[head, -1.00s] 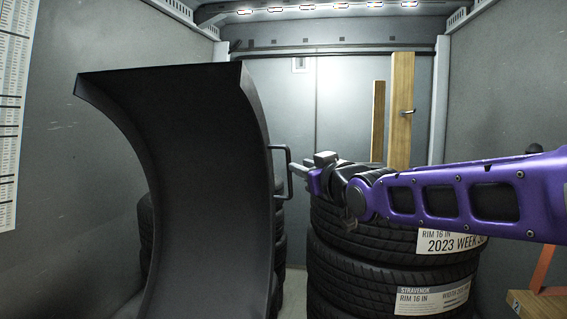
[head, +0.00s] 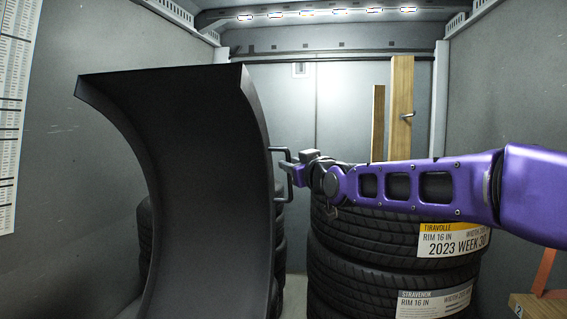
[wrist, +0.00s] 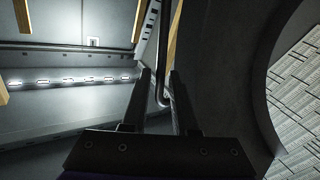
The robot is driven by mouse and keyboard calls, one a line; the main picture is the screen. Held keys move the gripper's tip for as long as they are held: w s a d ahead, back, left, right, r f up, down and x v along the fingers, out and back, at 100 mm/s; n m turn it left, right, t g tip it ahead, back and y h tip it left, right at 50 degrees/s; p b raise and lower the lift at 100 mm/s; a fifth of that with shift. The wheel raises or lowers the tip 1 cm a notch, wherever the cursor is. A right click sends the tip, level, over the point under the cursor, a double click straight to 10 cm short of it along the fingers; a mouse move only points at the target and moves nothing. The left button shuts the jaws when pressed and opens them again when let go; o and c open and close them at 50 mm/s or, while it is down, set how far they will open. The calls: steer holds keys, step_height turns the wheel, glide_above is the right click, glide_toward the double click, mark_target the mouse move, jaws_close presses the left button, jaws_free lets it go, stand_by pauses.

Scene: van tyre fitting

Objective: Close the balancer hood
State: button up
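The balancer hood (head: 205,170) is a large dark curved panel standing raised at the left of the head view. Its thin bar handle (head: 278,150) sticks out from its right edge. My gripper (head: 288,168) is at this handle, reaching in from the right. In the wrist view the handle (wrist: 163,60) runs between the two fingertips of my gripper (wrist: 160,88), with gaps visible beside it, so the fingers look open around it. The hood's dark curved side (wrist: 225,60) fills the right of the wrist view. The balancer body below the hood is out of view.
A stack of tyres (head: 390,270) with labels stands below my arm. More tyres (head: 145,235) show behind the hood. Wooden boards (head: 401,110) stand at the back wall. A wall chart (head: 12,110) hangs at the far left. Space above my arm is clear.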

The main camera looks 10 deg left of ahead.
steer(key=shift+p+x, duration=0.5)
steer(key=shift+x, duration=2.05)
jaws_close()
